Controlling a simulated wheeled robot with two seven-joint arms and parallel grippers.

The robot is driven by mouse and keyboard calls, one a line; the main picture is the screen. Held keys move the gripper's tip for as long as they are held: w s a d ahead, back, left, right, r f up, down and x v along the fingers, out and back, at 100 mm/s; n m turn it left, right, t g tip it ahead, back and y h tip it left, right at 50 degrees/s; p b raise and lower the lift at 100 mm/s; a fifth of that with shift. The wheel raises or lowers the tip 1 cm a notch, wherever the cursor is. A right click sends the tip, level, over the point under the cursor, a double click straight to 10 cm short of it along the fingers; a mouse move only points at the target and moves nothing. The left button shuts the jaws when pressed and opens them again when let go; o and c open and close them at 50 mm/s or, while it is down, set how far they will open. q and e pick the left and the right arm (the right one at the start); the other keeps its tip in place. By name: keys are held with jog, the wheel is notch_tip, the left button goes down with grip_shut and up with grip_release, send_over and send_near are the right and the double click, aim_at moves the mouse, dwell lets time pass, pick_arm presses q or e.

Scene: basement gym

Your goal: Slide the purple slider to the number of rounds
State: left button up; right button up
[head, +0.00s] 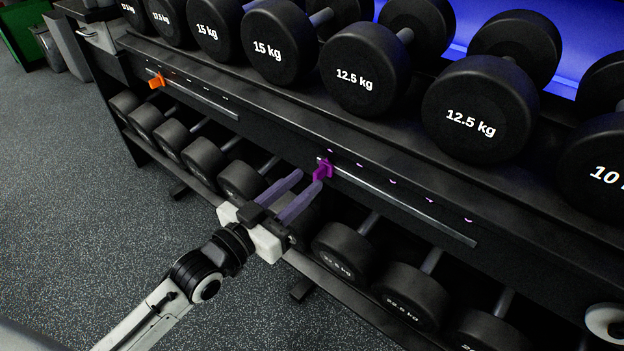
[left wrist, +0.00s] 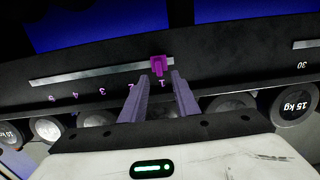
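The purple slider (head: 322,171) sits near the left end of a thin metal rail (head: 420,216) on the rack's front bar. In the left wrist view the slider (left wrist: 158,64) is near the rail's right end, by the purple mark 1; marks 2 to 5 run leftward. My left gripper (head: 309,179) is open and empty, with its two fingers pointing at the slider. In the left wrist view the gap between its fingertips (left wrist: 158,76) lines up with the slider, which seems just beyond the tips. Contact cannot be told.
An orange slider (head: 156,81) sits on a separate rail to the left. Dumbbells fill the shelf above, including a 12.5 kg one (head: 365,70), and the shelf below (head: 342,252). The speckled floor (head: 90,190) at left is clear. No number of rounds is readable.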

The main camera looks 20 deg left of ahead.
aim_at(314, 175)
pick_arm(q)
jog(key=shift+b+x, duration=0.3)
jog(key=shift+x, duration=1.55)
grip_shut()
